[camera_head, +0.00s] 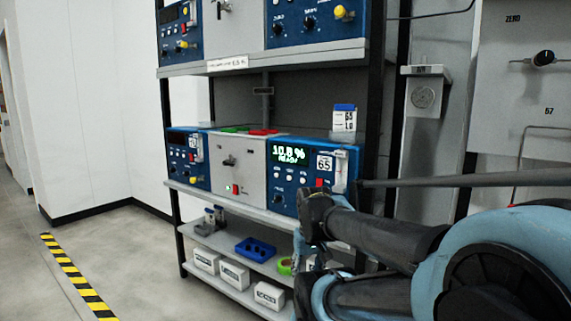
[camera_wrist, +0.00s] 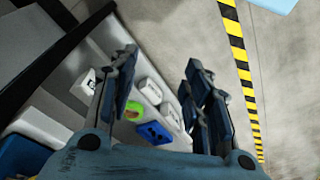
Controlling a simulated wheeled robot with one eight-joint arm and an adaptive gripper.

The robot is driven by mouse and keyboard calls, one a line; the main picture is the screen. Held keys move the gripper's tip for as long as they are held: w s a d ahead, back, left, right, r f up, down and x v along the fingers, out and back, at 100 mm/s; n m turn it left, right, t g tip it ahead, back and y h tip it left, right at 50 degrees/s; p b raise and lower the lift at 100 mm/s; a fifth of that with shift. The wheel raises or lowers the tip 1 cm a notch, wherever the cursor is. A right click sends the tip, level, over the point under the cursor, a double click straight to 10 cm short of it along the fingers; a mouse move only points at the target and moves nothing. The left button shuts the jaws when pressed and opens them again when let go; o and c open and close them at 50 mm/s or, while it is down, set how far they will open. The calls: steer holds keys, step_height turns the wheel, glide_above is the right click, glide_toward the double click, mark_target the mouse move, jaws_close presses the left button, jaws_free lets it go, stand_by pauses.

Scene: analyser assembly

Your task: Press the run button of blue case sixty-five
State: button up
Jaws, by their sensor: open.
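Blue case sixty-five (camera_head: 288,170) stands on the middle shelf, with a lit green display (camera_head: 289,154) and a "65" label (camera_head: 324,163). A red button (camera_head: 320,183) shows below the label; I cannot read its marking. Several small pale buttons and a dark knob are also on its face. My gripper shows in the wrist view (camera_wrist: 160,95), its two fingers spread apart with nothing between them. In the head view my arm is in front of the shelf at the lower right, and the gripper's end there is hard to make out. It covers the shelf area below the case's right end.
A grey panel unit (camera_head: 238,165) with another red button stands left of the case, then another blue case (camera_head: 187,158). The lower shelf holds a blue tray (camera_head: 255,249) and white boxes (camera_head: 234,273). A gauge (camera_head: 423,97) hangs at right. The left floor is clear.

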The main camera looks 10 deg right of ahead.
jaws_close()
stand_by(1.3)
